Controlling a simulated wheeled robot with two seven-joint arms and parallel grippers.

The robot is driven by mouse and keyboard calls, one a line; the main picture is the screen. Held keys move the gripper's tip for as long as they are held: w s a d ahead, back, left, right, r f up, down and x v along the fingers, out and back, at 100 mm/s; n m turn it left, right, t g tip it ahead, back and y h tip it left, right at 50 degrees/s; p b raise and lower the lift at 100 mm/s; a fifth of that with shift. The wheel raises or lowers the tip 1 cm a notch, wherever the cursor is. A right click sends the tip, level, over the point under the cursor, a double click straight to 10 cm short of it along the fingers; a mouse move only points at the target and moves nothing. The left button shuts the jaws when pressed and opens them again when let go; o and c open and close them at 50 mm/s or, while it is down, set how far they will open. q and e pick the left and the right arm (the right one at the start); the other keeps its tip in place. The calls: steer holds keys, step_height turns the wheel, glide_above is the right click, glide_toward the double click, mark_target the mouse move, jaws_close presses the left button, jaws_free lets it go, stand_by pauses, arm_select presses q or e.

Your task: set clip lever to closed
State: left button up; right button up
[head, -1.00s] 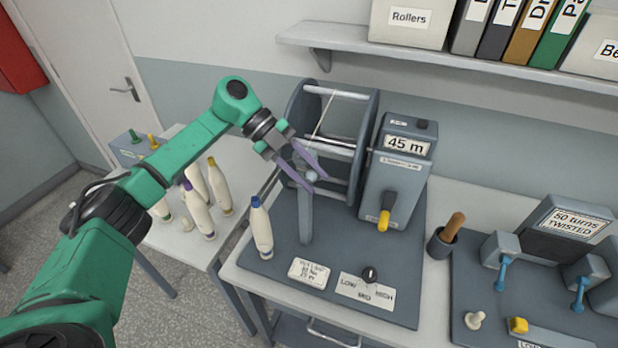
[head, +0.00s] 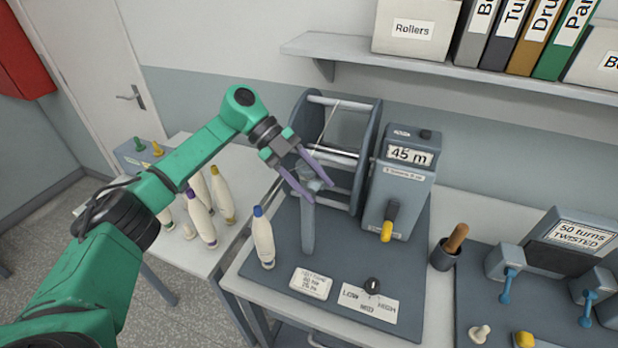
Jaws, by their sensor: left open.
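No part in the head view is labelled as the clip lever, so I cannot tell for certain which it is. A grey upright post (head: 308,228) with a pale, rounded head stands in front of the reel frame (head: 365,155). My left gripper (head: 322,192) is open, its two purple fingers pointing down and right around the post's head; I cannot tell whether they touch it. The fingers partly hide the head. A yellow-tipped lever (head: 387,230) hangs down on the front of the grey "45 m" box (head: 402,185), right of the gripper. My right gripper is not in view.
A blue-tipped bobbin (head: 263,240) stands left of the post. Several bobbins stand on the left table. A wooden-handled tool (head: 455,238) and blue levers (head: 508,285) are at right.

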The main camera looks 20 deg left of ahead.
arm_select(q)
steer(key=v, duration=1.4)
steer(key=shift+a+r, duration=0.15)
steer(key=shift+a, duration=0.05)
steer(key=shift+w, duration=0.1)
